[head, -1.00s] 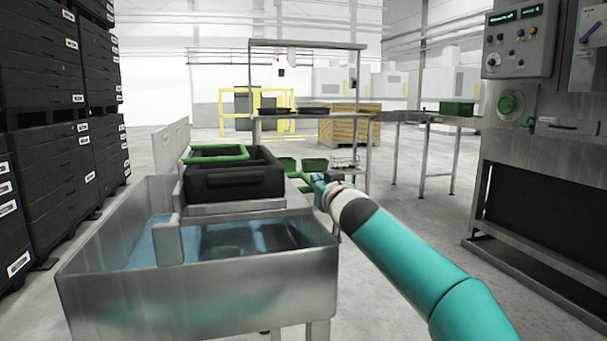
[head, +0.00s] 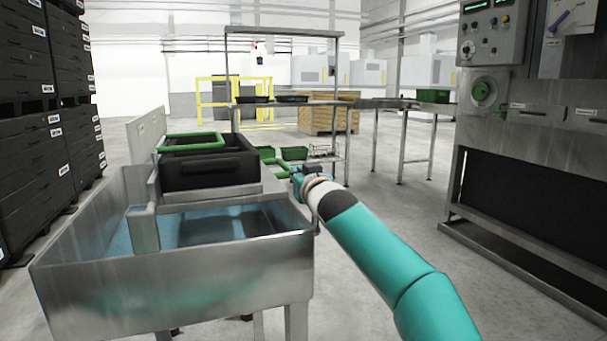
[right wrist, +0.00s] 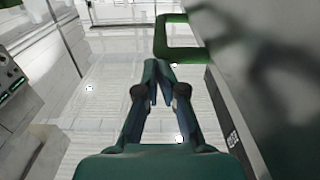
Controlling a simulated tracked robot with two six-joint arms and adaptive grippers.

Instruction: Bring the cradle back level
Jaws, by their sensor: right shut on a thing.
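A black crate (head: 212,172) with a green rim frame (head: 192,142) sits on a steel support (head: 235,191), which looks like the cradle, at the back of a steel basin (head: 180,285). The support's exact tilt is hard to tell. A green bar handle (head: 280,166) sticks out at the support's right side. My right gripper (head: 295,178) is at this handle. In the right wrist view its fingertips (right wrist: 157,72) are close together and shut at the green loop handle (right wrist: 185,54); the grip point is partly hidden. My left gripper is out of view.
Stacked black crates (head: 35,150) stand at left. A control cabinet (head: 530,170) stands at right. Green bins (head: 294,153) and a steel rack (head: 350,150) are behind. The floor between basin and cabinet is clear.

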